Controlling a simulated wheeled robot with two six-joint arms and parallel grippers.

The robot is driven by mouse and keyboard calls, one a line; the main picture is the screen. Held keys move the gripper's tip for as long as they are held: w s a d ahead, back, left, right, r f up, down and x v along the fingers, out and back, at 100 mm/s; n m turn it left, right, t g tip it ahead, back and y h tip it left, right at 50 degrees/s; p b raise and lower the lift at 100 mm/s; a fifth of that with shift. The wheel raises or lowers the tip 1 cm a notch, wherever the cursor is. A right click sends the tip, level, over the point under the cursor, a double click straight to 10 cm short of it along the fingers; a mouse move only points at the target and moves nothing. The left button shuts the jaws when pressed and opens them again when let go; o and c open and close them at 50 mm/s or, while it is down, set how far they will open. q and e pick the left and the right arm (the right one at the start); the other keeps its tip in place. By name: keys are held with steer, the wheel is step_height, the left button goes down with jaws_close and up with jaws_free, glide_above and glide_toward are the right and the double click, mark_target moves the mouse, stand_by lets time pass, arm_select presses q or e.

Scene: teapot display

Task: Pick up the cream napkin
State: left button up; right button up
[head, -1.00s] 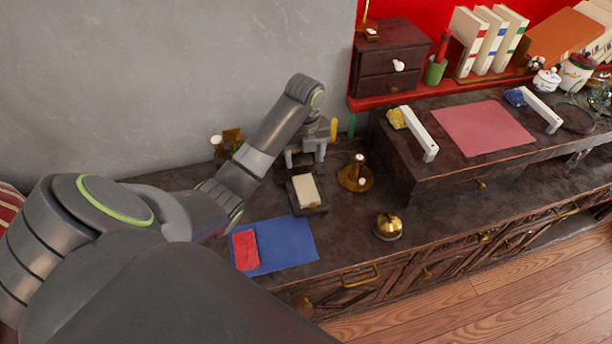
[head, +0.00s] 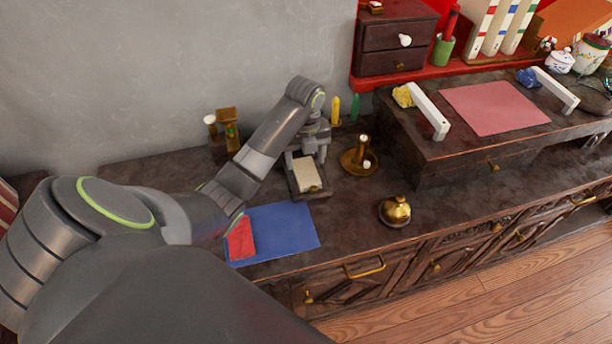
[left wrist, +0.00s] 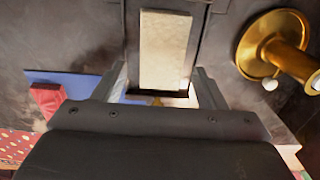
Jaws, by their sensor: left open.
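The cream napkin (head: 308,175) lies flat in a small dark tray (head: 320,192) on the dark wooden cabinet top. In the left wrist view the napkin (left wrist: 165,50) appears upright in the middle, with the dark tray (left wrist: 199,45) around it. My left gripper (head: 306,157) is open and empty, low over the back end of the tray. In the left wrist view its two fingers (left wrist: 163,86) stand apart on either side of the tray, near one end of the napkin. Whether they touch the tray I cannot tell. My right gripper is not in view.
A brass candlestick (head: 360,160) stands close right of the tray, and a brass bell (head: 395,211) is at its front right. A blue mat (head: 285,232) with a red cloth (head: 241,239) lies in front left. A raised stand (head: 450,148) is at the right.

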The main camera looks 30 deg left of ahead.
mark_target(306, 172)
arm_select(q)
step_height(306, 172, down, 4)
steer(key=shift+w+f, duration=0.1)
steer(key=shift+w, duration=0.05)
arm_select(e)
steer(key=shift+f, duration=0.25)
arm_select(q)
steer(key=shift+c, duration=0.2)
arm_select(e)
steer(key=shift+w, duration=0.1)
arm_select(q)
steer(key=c, duration=0.7)
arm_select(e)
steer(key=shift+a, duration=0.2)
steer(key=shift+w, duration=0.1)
